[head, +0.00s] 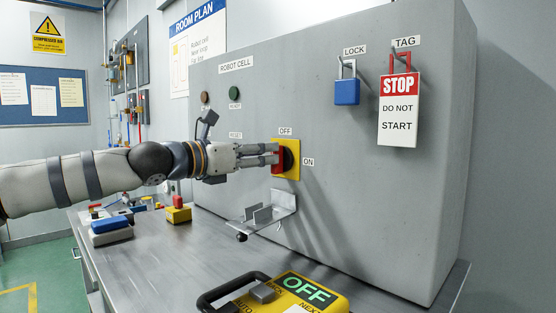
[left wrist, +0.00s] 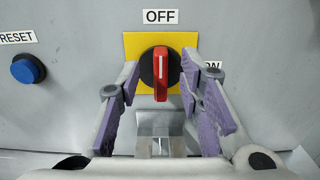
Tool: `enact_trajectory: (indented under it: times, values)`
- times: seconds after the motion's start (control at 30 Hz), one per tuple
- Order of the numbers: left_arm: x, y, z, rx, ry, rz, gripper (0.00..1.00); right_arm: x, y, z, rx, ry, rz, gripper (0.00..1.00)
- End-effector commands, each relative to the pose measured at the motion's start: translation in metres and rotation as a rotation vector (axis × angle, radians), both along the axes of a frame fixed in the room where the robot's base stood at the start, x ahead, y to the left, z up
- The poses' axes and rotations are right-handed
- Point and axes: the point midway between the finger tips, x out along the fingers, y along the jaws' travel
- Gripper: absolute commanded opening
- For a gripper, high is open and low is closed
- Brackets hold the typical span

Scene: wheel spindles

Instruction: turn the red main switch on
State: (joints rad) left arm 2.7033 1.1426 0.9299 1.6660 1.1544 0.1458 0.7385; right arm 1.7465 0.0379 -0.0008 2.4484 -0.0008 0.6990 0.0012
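The red main switch (head: 280,160) sits on a yellow plate (head: 295,171) on the front of the grey cabinet. In the left wrist view its red handle (left wrist: 160,74) stands upright on a black disc, its white line pointing up at the OFF label (left wrist: 160,16). The ON label (head: 308,162) is to the right of the plate. My left gripper (head: 275,154) is at the switch. In the left wrist view its purple-padded fingers (left wrist: 160,82) are apart, one on each side of the handle, with gaps between pads and handle. My right gripper is not in view.
A metal bracket (head: 270,210) juts from the cabinet below the switch. A blue padlock (head: 347,92) and a STOP tag (head: 398,110) hang at upper right. A yellow pendant (head: 325,297) reading OFF lies on the bench in front. A blue RESET button (left wrist: 27,69) is left of the switch.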

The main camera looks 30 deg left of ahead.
Motion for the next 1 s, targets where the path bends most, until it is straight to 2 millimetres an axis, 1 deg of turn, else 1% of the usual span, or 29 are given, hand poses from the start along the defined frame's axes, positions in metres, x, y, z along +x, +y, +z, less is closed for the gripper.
enact_trajectory:
  times: [0.03, 0.1, 0.2, 0.3, 0.5, 0.57, 0.6, 0.63, 0.67, 1.0]
  values:
    - [0.010, -0.004, -0.002, 0.003, 0.002, 0.000, 0.33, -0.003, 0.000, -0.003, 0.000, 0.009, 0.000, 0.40]
    - [0.019, -0.008, 0.003, 0.003, -0.004, -0.001, 0.33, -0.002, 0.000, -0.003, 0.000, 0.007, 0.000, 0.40]
    - [0.028, -0.011, 0.006, 0.001, -0.007, 0.000, 0.33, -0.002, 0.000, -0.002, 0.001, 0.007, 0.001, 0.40]
    - [0.031, -0.012, 0.007, 0.000, -0.009, -0.001, 0.33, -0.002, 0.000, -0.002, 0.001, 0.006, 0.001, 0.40]
    - [0.031, -0.012, 0.008, 0.000, -0.009, -0.001, 0.33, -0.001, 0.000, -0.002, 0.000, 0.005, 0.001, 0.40]
    - [0.031, -0.012, 0.008, 0.001, -0.010, -0.001, 0.20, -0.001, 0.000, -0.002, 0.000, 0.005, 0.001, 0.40]
    - [0.031, -0.012, 0.007, 0.001, -0.010, -0.001, 0.11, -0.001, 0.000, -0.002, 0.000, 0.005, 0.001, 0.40]
    - [0.031, -0.012, 0.007, 0.001, -0.010, -0.001, 0.04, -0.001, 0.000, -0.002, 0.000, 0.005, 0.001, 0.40]
    - [0.031, -0.012, 0.007, 0.001, -0.010, -0.001, 0.00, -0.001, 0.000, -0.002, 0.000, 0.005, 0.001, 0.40]
    - [0.031, -0.012, 0.007, 0.021, -0.016, 0.000, 0.00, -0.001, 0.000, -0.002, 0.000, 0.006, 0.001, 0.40]
